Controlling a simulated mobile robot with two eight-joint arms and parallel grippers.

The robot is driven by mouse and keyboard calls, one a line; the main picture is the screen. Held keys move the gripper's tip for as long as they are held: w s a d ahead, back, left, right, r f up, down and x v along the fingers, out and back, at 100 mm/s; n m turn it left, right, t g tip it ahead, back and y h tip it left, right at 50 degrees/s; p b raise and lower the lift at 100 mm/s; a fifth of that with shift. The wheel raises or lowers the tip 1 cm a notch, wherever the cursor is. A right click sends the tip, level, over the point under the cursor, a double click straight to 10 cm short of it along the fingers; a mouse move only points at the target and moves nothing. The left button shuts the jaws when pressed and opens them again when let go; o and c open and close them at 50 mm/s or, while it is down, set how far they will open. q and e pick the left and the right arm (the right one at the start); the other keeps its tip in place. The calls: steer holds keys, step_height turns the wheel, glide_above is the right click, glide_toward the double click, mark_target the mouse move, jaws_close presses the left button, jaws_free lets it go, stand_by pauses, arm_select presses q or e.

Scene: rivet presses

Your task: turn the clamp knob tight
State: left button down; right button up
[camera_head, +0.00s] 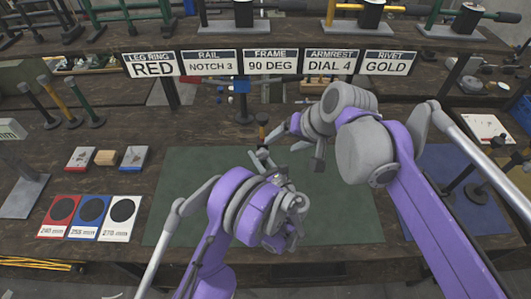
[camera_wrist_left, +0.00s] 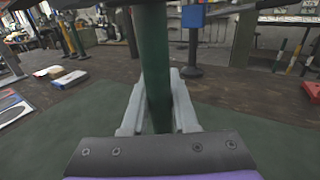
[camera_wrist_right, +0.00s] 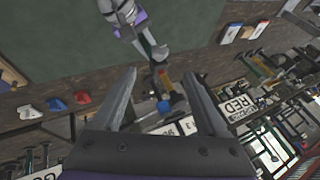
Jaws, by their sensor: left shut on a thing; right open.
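My left gripper (camera_head: 263,156) is shut on an upright dark green rod (camera_wrist_left: 156,70), which stands between its fingers in the left wrist view. My right gripper (camera_wrist_right: 159,73) is open and empty, with nothing between its fingers. In the head view it is just right of the left gripper, partly hidden by its own arm. A blue part (camera_wrist_left: 193,15) sits on a dark post (camera_wrist_left: 191,60) behind the rod; it also shows in the right wrist view (camera_wrist_right: 163,106). An orange-brown cylinder (camera_head: 262,131) is just beyond the left gripper. I cannot tell which part is the clamp knob.
A green mat (camera_head: 180,200) covers the middle of the bench. Size cards (camera_head: 90,216) and small boxes (camera_head: 106,157) lie to the left. A row of signs (camera_head: 270,62) stands at the back. A blue mat (camera_head: 450,170) lies at the right, with posts on it.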

mark_target(265, 154)
steer(key=x, duration=1.2)
jaws_close()
